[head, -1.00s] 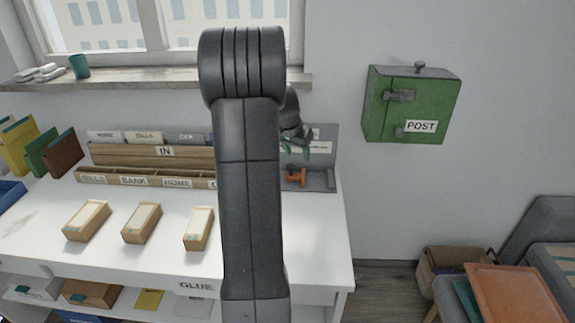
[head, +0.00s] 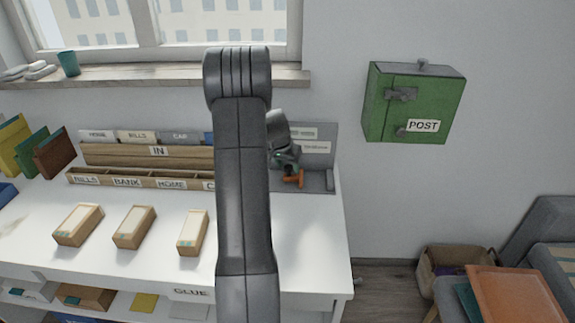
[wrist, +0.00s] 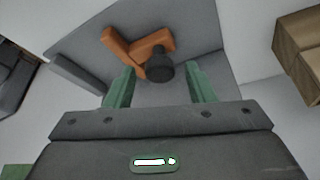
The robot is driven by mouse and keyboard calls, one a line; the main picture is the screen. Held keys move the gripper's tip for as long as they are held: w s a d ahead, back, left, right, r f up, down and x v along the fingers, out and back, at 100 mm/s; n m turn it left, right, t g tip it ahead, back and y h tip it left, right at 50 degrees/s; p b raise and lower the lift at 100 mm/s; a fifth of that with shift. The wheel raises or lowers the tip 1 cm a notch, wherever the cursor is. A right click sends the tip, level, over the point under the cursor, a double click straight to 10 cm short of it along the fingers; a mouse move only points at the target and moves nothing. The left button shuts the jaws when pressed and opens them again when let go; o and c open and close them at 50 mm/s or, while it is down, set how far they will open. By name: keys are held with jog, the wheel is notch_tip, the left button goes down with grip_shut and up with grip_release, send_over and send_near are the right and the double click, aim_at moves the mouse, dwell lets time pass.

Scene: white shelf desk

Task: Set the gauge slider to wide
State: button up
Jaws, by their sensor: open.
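The gauge is a grey panel and base (head: 318,183) at the right end of the desk, with labels on its back plate. An orange part with a dark knob stands on it. The orange part (head: 294,181) shows just under my gripper (head: 288,168) in the head view. In the wrist view the orange piece (wrist: 137,45) and the dark round knob (wrist: 160,66) lie ahead, between and just beyond the green fingertips (wrist: 160,85). My gripper is open and holds nothing. Whether the fingers touch the knob cannot be told. My arm hides part of the desk; the gauge labels are too small to read.
A wooden sorter (head: 150,178) labelled BILLS, BANK and HOME stands left of my arm. Several small wooden boxes (head: 135,228) sit in front of it. A green POST box (head: 415,100) hangs on the wall at right. The desk's front right is clear.

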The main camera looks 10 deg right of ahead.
grip_shut()
jog(key=shift+w+a+f+b, duration=0.15)
jog(key=shift+a+b, duration=0.3)
jog(key=shift+b, duration=0.3)
grip_release()
jog(key=shift+r, duration=0.2)
jog(key=v, duration=1.3)
jog(key=shift+r, duration=0.35)
